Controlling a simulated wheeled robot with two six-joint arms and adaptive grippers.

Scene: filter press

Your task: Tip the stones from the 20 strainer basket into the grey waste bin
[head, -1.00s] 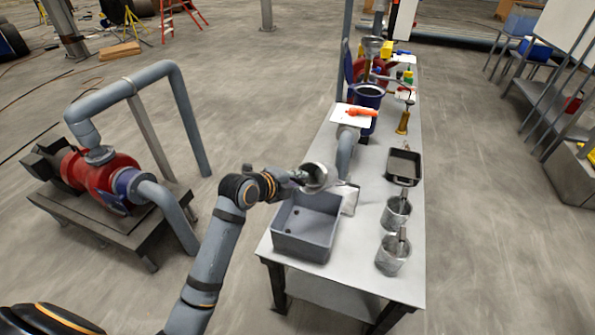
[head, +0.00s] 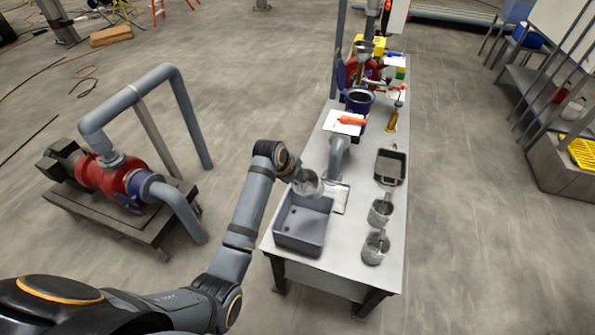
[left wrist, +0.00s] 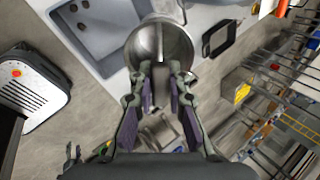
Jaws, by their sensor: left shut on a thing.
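My left gripper (head: 292,170) is shut on the handle of a metal strainer basket (head: 309,188). It holds the basket over the back edge of the grey waste bin (head: 277,238). In the left wrist view the gripper fingers (left wrist: 160,80) close on the handle, and the round metal basket (left wrist: 143,45) is beyond them. No stones show in the visible part of its inside. The bin (left wrist: 112,62) fills the upper left there, with a few dark stones (left wrist: 82,27) on its floor. I cannot read the number 20. My right gripper is out of view.
Two more metal baskets (head: 380,210) (head: 375,248) stand along the table's (head: 345,258) right side. A black tray (head: 390,168) lies behind them. A pipe and blue filter housing (head: 358,101) stand farther back. A red pump (head: 112,178) sits on a stand to the left.

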